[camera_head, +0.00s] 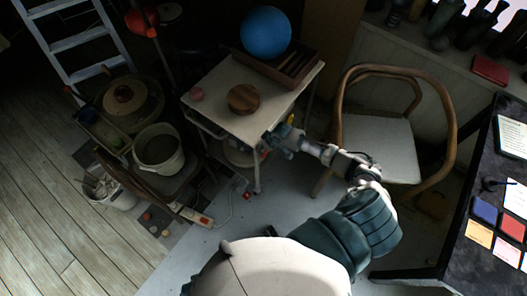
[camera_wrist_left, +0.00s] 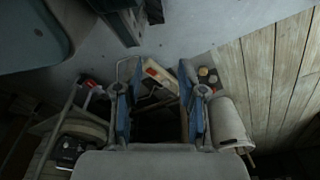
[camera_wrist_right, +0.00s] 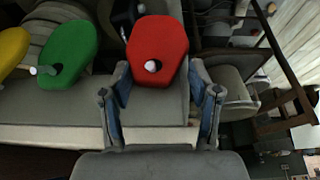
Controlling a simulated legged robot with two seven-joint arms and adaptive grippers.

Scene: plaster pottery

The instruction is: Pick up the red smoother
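The red smoother (camera_wrist_right: 157,42) is a flat red paddle with a small pale knob. In the right wrist view it stands ahead of my right gripper (camera_wrist_right: 160,80), between the line of the fingertips. The fingers are apart, and I cannot tell whether they touch it. A green smoother (camera_wrist_right: 66,52) and a yellow smoother (camera_wrist_right: 12,48) are to its left. In the head view my right gripper (camera_head: 272,142) is at the front right edge of the cart, largely hiding what is there. My left gripper (camera_wrist_left: 155,95) is open and empty above the floor.
The cart top (camera_head: 215,88) bears a wooden disc (camera_head: 243,99), a pink ball (camera_head: 197,94) and a blue ball (camera_head: 266,33). A bucket (camera_head: 158,150) and a power strip (camera_wrist_left: 160,75) are left of the cart.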

